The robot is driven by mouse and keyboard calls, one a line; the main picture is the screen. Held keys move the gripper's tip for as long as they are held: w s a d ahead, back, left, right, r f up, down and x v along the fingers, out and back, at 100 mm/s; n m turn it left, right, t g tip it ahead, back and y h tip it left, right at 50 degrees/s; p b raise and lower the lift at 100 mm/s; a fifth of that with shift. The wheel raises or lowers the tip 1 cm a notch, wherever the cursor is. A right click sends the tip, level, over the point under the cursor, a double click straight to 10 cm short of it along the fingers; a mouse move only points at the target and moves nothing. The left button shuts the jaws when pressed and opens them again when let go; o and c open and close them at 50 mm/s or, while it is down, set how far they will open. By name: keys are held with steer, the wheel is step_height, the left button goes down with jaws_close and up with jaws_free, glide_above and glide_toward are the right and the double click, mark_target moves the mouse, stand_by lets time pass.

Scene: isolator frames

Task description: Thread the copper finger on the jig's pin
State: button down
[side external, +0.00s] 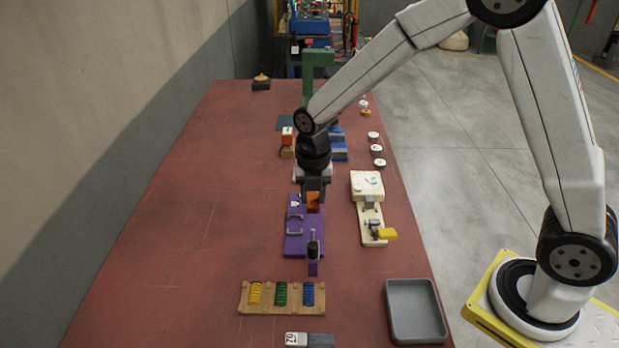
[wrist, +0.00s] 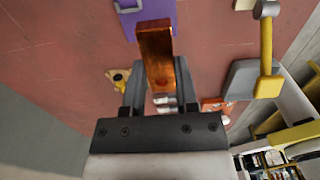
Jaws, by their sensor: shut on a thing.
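The copper finger (wrist: 156,50) is a flat orange-brown bar, held between the two fingers of my gripper (wrist: 158,82) and sticking out past them in the wrist view. In the side view my gripper (side external: 313,190) points down over the far part of the purple jig (side external: 297,243), and the copper finger (side external: 314,201) shows small below it. The jig has grey handle-like brackets and a dark upright part (side external: 313,248) at its near end. In the wrist view a corner of the purple jig (wrist: 162,13) shows at the top. I cannot make out the pin clearly, nor whether the copper touches the jig.
A cream fixture (side external: 367,186) with a yellow handle (side external: 386,234) stands close right of the jig. A wooden rack (side external: 268,308) with coloured springs and a grey tray (side external: 415,311) lie nearer. Blocks and a green post (side external: 309,85) stand behind. The table's left side is clear.

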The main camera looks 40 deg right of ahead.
mark_target(314, 198)
steer(key=shift+f, duration=2.55)
steer(key=shift+f, duration=2.95)
stand_by(0.3)
steer(key=shift+c, duration=1.4)
jaws_free()
steer(key=shift+r, duration=3.85)
